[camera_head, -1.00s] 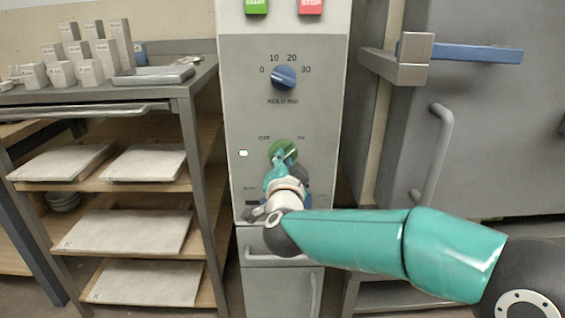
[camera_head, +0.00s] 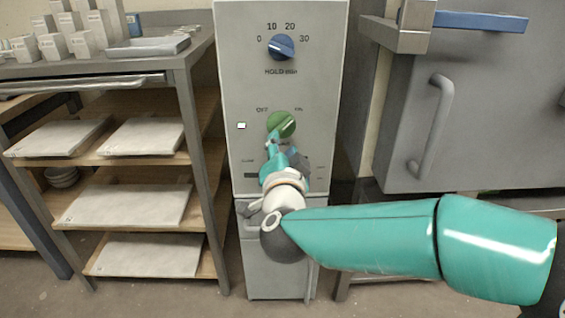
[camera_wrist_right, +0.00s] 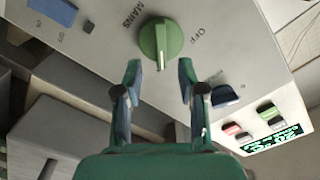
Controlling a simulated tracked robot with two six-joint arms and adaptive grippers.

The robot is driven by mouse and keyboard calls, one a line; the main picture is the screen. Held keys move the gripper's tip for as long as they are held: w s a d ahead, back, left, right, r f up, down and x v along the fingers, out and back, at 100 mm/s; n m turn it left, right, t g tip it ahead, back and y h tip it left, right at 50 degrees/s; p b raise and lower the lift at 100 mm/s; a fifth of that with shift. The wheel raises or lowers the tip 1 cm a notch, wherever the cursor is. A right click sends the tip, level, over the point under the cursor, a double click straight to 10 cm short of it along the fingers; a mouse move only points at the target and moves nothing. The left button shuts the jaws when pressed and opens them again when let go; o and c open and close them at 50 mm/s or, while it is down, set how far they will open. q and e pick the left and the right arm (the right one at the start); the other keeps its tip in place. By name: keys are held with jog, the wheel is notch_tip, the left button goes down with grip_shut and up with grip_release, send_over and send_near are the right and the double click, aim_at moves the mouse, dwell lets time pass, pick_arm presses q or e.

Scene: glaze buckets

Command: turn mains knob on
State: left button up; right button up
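The green mains knob (camera_head: 281,124) sits on the grey control panel (camera_head: 240,95) between the OFF and ON labels. Its pale pointer line slants up and right, towards ON. The knob also shows in the right wrist view (camera_wrist_right: 161,40), beside the MAINS and OFF lettering. My right gripper (camera_head: 272,140) is just below the knob in the head view. My left gripper is not in view.
A blue hold knob (camera_head: 281,47) is above the mains knob. A small lit indicator (camera_head: 241,126) is at its left. Shelves with pale slabs (camera_head: 125,205) stand left; a grey door with a handle (camera_head: 436,125) stands right. The wrist view shows a green display (camera_wrist_right: 272,140).

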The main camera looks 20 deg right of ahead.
jog(key=v, duration=0.5)
jog(key=shift+s+a, duration=0.1)
jog(key=shift+s, duration=0.25)
